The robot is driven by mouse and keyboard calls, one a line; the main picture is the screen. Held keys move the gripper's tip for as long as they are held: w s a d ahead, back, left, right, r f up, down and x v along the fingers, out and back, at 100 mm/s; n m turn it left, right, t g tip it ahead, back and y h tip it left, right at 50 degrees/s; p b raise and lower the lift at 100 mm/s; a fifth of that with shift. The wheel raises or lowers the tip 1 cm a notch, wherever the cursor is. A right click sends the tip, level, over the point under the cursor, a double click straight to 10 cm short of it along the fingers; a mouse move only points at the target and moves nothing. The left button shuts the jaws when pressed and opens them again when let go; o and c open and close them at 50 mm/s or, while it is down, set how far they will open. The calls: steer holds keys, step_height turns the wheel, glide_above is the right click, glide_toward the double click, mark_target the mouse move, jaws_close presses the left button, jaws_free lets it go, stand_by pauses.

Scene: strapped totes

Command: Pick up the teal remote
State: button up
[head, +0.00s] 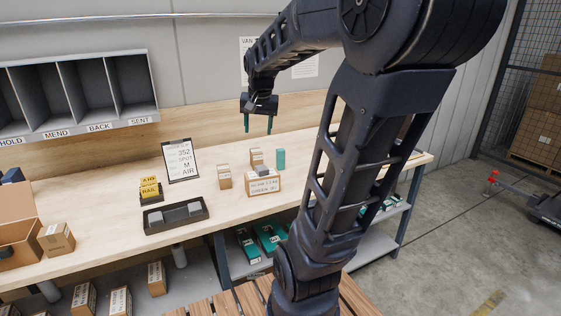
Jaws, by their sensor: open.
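The teal remote (280,159) looks like a small plain teal block standing upright on the wooden bench, just right of the small cardboard boxes. My gripper (258,129) hangs above the back of the bench, fingers pointing down. It is open, with clear space between its two fingers, and holds nothing. In the picture it is above and a little left of the teal remote, apart from it. How far it is in depth is hard to tell.
A labelled box (263,183) with a grey item on top and small boxes (225,176) stand close left of the remote. A black tray (176,226) and a sign (181,160) are further left. My arm hides part of the right bench.

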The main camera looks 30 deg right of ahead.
steer(key=w+d+f+m+g, duration=0.1)
steer(key=w+d+m, duration=0.4)
steer(key=w, duration=0.7)
steer(key=m+g, duration=0.2)
steer(key=m, duration=0.7)
glide_above(281, 155)
steer(key=w+d, duration=0.1)
steer(key=w, duration=0.1)
step_height(281, 155, down, 18)
steer(key=shift+s+r, duration=0.15)
steer(key=shift+w+d+f, duration=0.2)
steer(key=shift+d+f, duration=0.1)
steer(key=shift+f, duration=0.1)
step_height(281, 155, down, 5)
steer(key=shift+a+f, duration=0.1)
steer(key=shift+f, duration=0.1)
steer(key=shift+s+a+f, duration=0.1)
steer(key=shift+a+f, duration=0.05)
steer(key=shift+f, duration=0.7)
steer(key=shift+s+a+f, duration=0.1)
steer(key=shift+a+f, duration=0.05)
steer(key=shift+f, duration=0.75)
steer(key=shift+s+a+f, duration=0.1)
steer(key=shift+a+f, duration=0.05)
steer(key=shift+f, duration=0.7)
steer(key=shift+c, duration=0.2)
steer(key=c, duration=1.1)
